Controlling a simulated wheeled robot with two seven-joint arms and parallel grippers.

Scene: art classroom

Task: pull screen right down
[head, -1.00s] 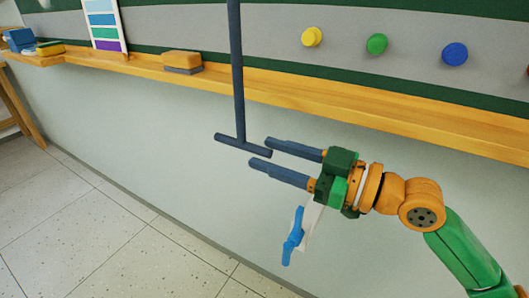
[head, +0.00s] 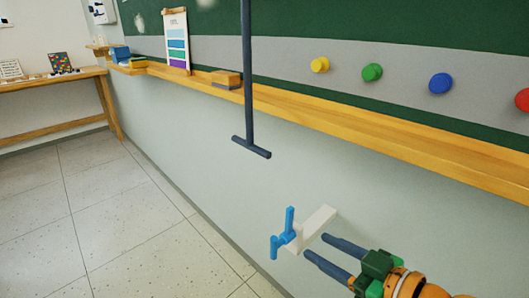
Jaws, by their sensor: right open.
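A dark grey vertical pull rod with a T-shaped crossbar handle (head: 251,147) hangs in front of the chalkboard ledge, at the middle of the head view. The screen it belongs to is out of view above. My right gripper (head: 316,246) is at the lower right, open and empty. Its two dark fingers point to the upper left. It is below and to the right of the handle, clearly apart from it. My left gripper is not in view.
A wooden ledge (head: 330,115) runs under the green board (head: 430,22), with an eraser (head: 227,79) and a colour chart (head: 176,42) on it. A white wall fitting with a blue tap-like handle (head: 285,236) is near my right fingertips. Floor at left is clear.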

